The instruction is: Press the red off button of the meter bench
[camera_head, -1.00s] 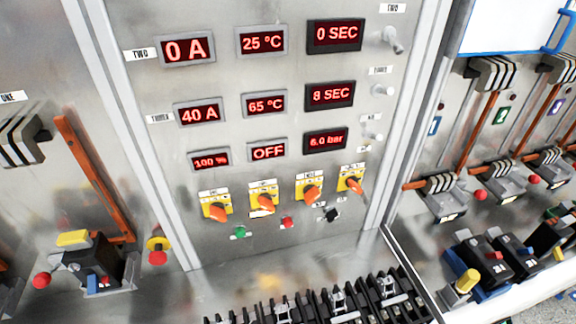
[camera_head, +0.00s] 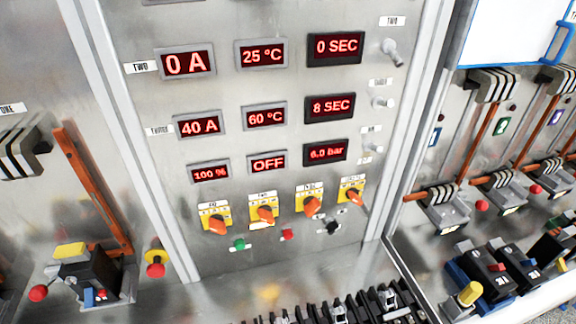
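The meter bench panel (camera_head: 220,95) is an upright metal face with red digital displays. Its red button (camera_head: 288,235) is small and sits low on the panel, below the row of orange-and-yellow rotary switches. A green button (camera_head: 239,244) is to its left and a black knob (camera_head: 333,228) to its right. The displays read 0 A, 25 °C, 0 SEC, 40 A, 60 °C, 8 SEC, 100 %, OFF and 6.0 bar. Nothing covers the red button. Neither gripper shows in the head view.
Black breaker-like blocks (camera_head: 388,299) line the bench at the bottom. A red-and-yellow emergency knob (camera_head: 155,269) and a breaker fixture (camera_head: 84,279) stand at left. More breakers (camera_head: 487,268) and a yellow-topped post (camera_head: 470,293) stand at right.

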